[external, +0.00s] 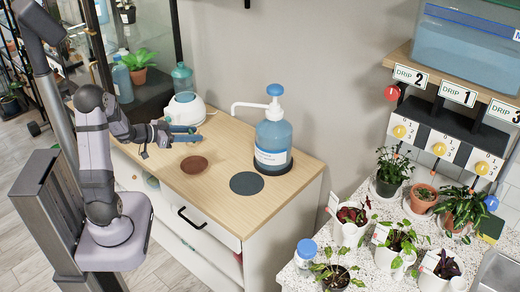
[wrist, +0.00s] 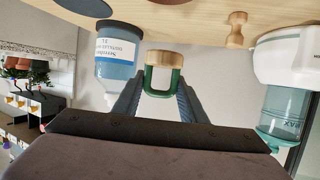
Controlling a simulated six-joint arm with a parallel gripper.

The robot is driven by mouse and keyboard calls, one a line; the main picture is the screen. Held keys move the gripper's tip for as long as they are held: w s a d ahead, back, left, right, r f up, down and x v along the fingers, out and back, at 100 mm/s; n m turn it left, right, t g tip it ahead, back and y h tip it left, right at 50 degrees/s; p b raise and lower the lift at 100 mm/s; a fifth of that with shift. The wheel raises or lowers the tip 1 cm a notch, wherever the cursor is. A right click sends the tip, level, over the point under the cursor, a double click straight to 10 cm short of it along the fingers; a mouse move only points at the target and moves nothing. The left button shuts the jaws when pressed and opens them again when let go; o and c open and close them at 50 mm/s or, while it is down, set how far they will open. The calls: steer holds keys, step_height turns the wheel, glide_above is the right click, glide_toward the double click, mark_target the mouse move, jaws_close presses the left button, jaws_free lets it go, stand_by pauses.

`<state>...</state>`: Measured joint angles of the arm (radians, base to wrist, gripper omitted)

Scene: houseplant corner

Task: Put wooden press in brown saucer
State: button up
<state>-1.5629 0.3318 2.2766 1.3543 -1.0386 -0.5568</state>
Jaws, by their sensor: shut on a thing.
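The wooden press (wrist: 163,58), a light wooden block with a green loop-shaped part, is between my fingertips in the wrist view, which is upside down. My gripper (wrist: 162,88) is shut on it and holds it above the wooden cabinet top. In the external view my gripper (external: 194,133) is at the left of the cabinet top, close to the white-based bottle; the press cannot be made out there. The brown saucer (external: 194,165) lies flat and empty below my gripper. Its edge also shows at the top of the wrist view (wrist: 84,7).
A blue pump bottle (external: 273,140) and a dark round mat (external: 246,183) are right of the saucer. A white-based teal bottle (external: 183,107) stands behind my gripper. A small turned wooden piece (wrist: 237,30) stands on the cabinet top. The front of the top is clear.

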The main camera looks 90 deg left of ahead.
steer(key=shift+s+d+h, duration=0.1)
steer(key=shift+d+h, duration=0.2)
steer(key=shift+d, duration=0.65)
steer(key=b, duration=0.2)
glide_above(195, 167)
steer(key=shift+f, duration=4.95)
steer(key=shift+f, duration=0.1)
steer(key=o, duration=1.1)
steer(key=shift+d, duration=0.1)
steer(key=shift+s, duration=0.2)
steer(key=v, duration=0.7)
steer(key=shift+s+d, duration=0.1)
